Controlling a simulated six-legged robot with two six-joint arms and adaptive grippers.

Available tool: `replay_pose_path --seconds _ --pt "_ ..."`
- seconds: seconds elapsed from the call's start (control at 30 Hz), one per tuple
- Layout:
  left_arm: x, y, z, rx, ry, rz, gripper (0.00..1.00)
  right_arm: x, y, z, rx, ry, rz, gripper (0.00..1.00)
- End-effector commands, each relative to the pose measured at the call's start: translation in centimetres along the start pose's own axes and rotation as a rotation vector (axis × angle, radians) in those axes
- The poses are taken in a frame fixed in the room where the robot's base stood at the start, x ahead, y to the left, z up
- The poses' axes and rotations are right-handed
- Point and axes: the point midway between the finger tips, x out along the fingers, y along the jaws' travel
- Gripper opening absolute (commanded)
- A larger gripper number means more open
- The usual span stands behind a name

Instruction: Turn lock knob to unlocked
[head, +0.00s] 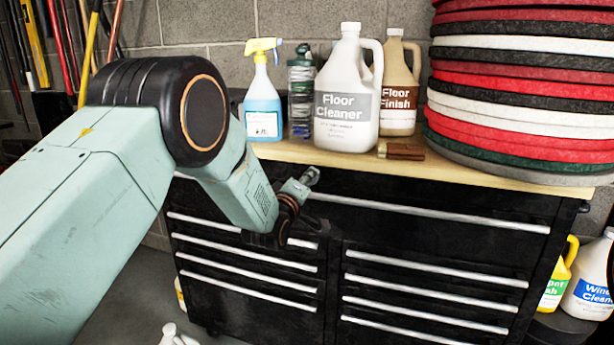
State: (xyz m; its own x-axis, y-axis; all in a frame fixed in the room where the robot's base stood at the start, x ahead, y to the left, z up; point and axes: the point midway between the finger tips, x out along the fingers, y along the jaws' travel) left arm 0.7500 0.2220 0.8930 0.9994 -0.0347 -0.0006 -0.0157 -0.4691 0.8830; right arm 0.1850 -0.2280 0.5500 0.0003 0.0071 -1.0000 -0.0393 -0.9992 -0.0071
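My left arm comes in from the left, and its dark gripper (300,224) is in front of the upper part of the black tool chest (425,237), near the middle. The fingers are small and dark against the black drawers, so I cannot tell whether they are open or shut. A small grey metallic piece (308,178) shows just above the gripper; I cannot tell whether it belongs to my wrist or to the chest. No lock knob can be made out for certain; the arm and gripper hide part of the chest front. My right gripper is not in view.
On the wooden top (455,170) stand a spray bottle (263,100), a Floor Cleaner jug (345,95), a Floor Finish jug (398,90) and a tall stack of pads (520,85). Jugs (590,280) stand at the right. Long-handled tools (75,40) lean at the left.

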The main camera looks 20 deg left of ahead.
Motion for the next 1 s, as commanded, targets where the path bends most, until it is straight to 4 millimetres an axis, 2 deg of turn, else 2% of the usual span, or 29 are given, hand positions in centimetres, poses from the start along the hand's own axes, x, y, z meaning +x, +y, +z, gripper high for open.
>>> replay_pose_path --seconds 0.5,1.0 --pt "0.0 0.0 -0.1 -0.392 0.003 0.002 0.0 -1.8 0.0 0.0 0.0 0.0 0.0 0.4" --pt "0.1 0.0 -0.1 -0.506 0.003 0.004 0.0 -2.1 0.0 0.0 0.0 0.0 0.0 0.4"
